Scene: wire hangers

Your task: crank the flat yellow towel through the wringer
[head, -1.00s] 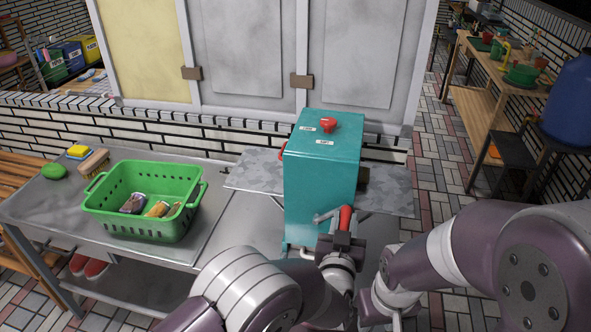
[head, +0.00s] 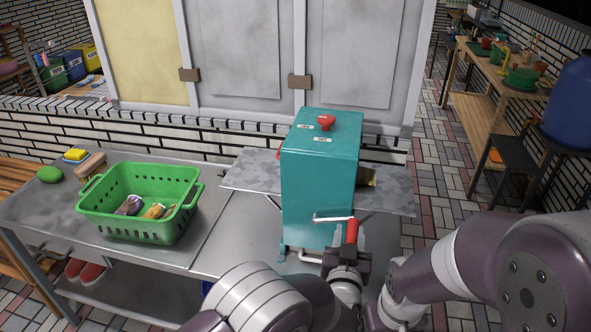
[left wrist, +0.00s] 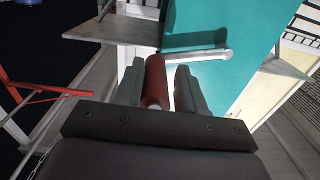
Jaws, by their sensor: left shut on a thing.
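The wringer (head: 318,180) is a tall teal box with a red knob (head: 326,121) on top, standing between two grey mottled side boards. Its metal crank arm (head: 331,218) lies on the front face, nearly level, with the red handle (head: 351,231) at its right end. My left gripper (head: 349,247) is shut on this handle; the left wrist view shows the handle (left wrist: 155,82) between the fingers. The rest of the towel is hidden. My right gripper is out of view.
A green basket (head: 135,226) with small items stands on the metal table (head: 60,216) at left. A brush (head: 91,168), a yellow sponge (head: 76,154) and a green object (head: 50,174) lie behind it.

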